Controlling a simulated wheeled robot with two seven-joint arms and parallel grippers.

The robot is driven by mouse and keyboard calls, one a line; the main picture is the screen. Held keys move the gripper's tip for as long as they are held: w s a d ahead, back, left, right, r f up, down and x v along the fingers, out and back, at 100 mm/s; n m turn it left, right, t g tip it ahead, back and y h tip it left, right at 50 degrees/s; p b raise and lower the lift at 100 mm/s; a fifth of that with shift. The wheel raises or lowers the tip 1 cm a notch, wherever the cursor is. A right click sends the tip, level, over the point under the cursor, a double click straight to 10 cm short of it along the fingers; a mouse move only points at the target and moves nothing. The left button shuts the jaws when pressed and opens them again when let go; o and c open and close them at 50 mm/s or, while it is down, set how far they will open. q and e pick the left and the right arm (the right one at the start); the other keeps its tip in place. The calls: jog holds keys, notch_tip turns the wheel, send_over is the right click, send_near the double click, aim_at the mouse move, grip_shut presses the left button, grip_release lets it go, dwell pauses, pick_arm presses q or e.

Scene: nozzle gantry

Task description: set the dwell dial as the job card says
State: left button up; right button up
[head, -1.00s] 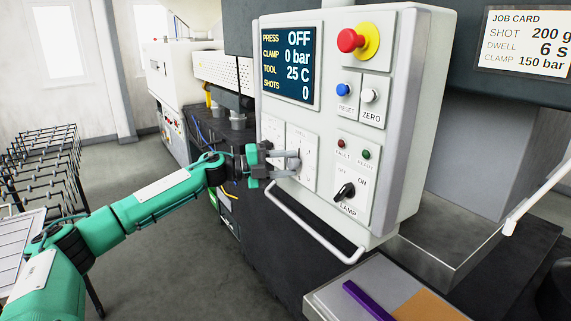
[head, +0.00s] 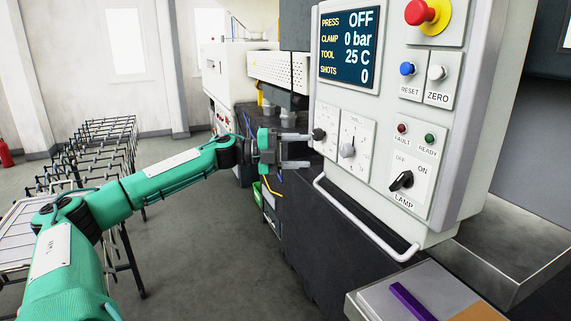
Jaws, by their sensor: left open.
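The control panel (head: 455,120) carries two dial plates at its lower left. The left dial has a dark knob (head: 318,134). The right dial has a grey knob (head: 347,150) on a white plate with a scale; its small label looks like DWELL but is hard to read, as are the scale figures. My left gripper (head: 301,151) is open and empty, its two fingers pointing right, just left of the dark knob and apart from the grey one. The job card is outside the present view; a second ago it read dwell 6 s. My right gripper is not in view.
The panel's screen (head: 348,48) reads press OFF, clamp 0 bar, tool 25 C, shots 0. A red stop button (head: 420,12), the lamp switch (head: 401,181) and a handle rail (head: 365,220) are nearby. A purple bar (head: 411,300) lies at lower right.

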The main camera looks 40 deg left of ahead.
pick_arm(q)
jog(key=b+v, duration=0.2)
jog(key=v, duration=0.1)
jog(key=shift+s+a, duration=0.25)
dwell(0.4)
